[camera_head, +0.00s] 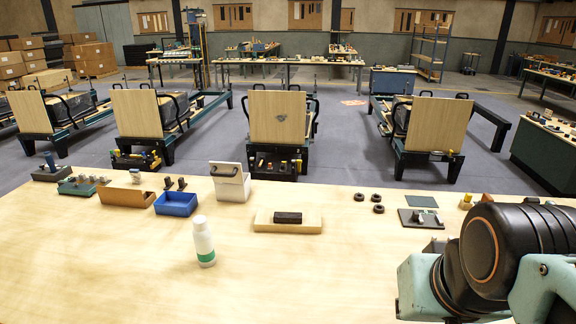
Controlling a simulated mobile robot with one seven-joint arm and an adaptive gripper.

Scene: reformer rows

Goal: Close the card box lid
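A small white box (233,189), which looks like the card box, stands toward the far edge of the wooden table, left of centre. My arm fills the lower right corner, well to the right of the box. My gripper is not in view.
A blue tray (176,209), a brown open box (122,197) and small tool holders stand left of the white box. A white-green bottle (204,243) stands in front. A wooden block with a dark bar (288,218) lies to the right. The table's front is clear.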

